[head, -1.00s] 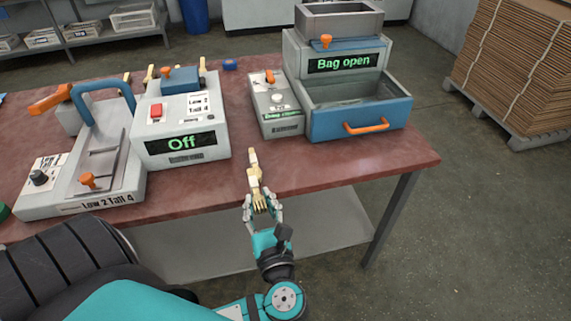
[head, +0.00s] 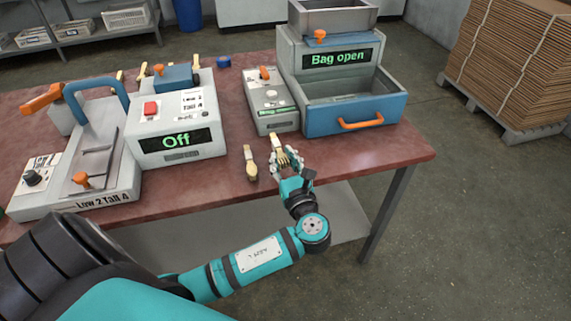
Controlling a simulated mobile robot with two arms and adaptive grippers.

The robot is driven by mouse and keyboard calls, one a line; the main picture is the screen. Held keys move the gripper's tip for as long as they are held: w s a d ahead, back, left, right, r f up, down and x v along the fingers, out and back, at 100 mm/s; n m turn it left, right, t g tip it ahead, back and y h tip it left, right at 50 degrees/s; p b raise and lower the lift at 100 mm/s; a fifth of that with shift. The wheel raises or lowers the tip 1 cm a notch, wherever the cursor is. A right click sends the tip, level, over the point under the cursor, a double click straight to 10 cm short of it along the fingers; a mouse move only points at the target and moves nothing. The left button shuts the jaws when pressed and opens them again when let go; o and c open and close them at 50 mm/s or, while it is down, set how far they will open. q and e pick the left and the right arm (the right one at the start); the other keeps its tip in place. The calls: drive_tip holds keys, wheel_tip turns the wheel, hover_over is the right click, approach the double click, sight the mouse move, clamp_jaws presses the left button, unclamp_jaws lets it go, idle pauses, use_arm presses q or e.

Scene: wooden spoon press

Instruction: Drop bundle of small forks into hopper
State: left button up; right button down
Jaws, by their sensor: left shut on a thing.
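My left gripper (head: 287,160) is at the front of the table and shut on a bundle of small wooden forks (head: 281,146). The forks' far ends stick out toward the bagging machine; the fingers partly hide the near part. The hopper (head: 333,18) is the grey open-topped box at the top of the machine (head: 330,53) that reads "Bag open", beyond and above my gripper. My right gripper is not in view.
A wooden spoon-shaped bundle (head: 250,164) lies left of my gripper near the front edge. A grey control box (head: 272,106) and a blue open drawer (head: 352,108) stand ahead. A press box reading "Off" (head: 176,140) stands left. The table's (head: 370,158) front right is bare.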

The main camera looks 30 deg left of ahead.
sight(286, 172)
use_arm(q)
drive_tip(key=shift+w+a, duration=0.2)
drive_tip(key=shift+w, duration=0.75)
wheel_tip(286, 172, down, 2)
drive_tip(key=shift+s+f+p, duration=0.1)
drive_tip(key=shift+f+p, duration=0.15)
drive_tip(key=shift+p, duration=0.15)
drive_tip(key=shift+s+f, duration=0.1)
drive_tip(key=shift+f, duration=0.25)
drive_tip(key=shift+f, duration=0.15)
drive_tip(key=o, duration=0.9)
